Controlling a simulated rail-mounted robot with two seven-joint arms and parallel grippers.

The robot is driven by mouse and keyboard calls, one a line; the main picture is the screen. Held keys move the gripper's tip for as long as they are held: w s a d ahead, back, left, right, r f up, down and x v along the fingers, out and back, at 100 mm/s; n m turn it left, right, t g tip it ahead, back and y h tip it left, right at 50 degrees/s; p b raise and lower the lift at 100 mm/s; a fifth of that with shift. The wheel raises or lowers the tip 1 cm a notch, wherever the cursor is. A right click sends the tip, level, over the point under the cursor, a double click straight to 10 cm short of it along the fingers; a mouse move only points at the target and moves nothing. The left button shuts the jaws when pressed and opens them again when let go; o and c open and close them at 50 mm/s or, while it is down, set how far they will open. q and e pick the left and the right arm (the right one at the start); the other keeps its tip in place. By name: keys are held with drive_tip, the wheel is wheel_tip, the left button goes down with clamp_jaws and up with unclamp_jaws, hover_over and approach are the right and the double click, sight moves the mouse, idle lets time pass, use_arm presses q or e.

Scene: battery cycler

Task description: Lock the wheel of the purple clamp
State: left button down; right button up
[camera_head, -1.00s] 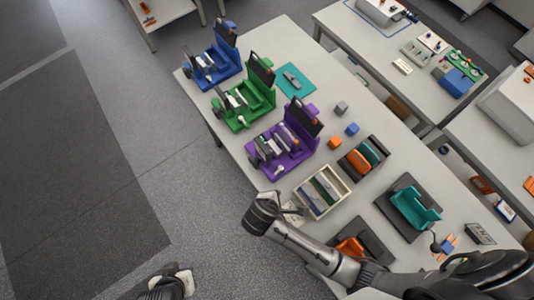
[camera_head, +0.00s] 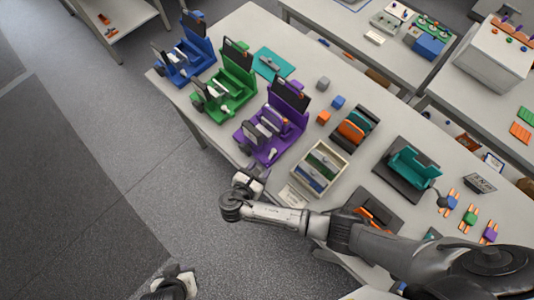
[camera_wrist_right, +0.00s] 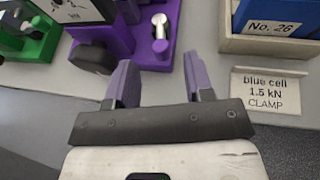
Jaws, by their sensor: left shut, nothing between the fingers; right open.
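The purple clamp (camera_head: 284,112) stands on the table, third in a row after the blue and green ones. A dark round wheel (camera_head: 245,149) is at its front end. In the right wrist view the clamp's purple base (camera_wrist_right: 125,40) is at the top, with a dark knob-like wheel (camera_wrist_right: 92,58) at left and a silver lever (camera_wrist_right: 160,38) at right. My right gripper (camera_head: 251,176) is open and empty just in front of the clamp at the table edge; its fingers (camera_wrist_right: 160,62) show apart from the wheel. My left gripper (camera_head: 180,284) is shut and empty, low over the floor.
The green clamp (camera_head: 232,80) and blue clamp (camera_head: 190,52) stand further left. A divided tray (camera_head: 320,170) lies right of the purple clamp, with a "blue cell 1.5 kN CLAMP" card (camera_wrist_right: 270,90) before it. Orange and blue cubes sit behind. Floor left of the table is free.

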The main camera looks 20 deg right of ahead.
sight(266, 162)
drive_tip(key=shift+x, duration=2.75)
